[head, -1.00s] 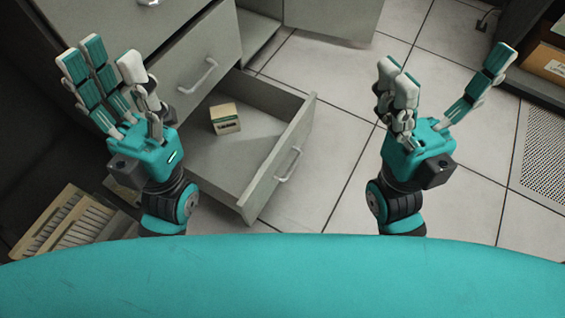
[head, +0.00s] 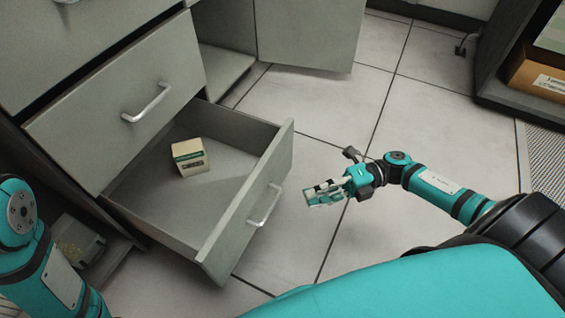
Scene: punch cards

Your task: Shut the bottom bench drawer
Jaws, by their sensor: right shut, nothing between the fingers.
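The bottom bench drawer (head: 236,222) is pulled well out of the grey bench. A small cream and green box (head: 189,157) lies inside it. The drawer's front carries a metal handle (head: 264,206) that faces right. My right gripper (head: 318,195) is shut and empty, in front of the drawer handle and apart from it. My left arm shows at the lower left, but its gripper is out of view.
The drawer above (head: 115,95) is shut. An open cabinet door (head: 308,35) stands behind the bottom drawer. A dark shelf with a cardboard box (head: 540,77) is at the right. The tiled floor (head: 440,130) between is clear.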

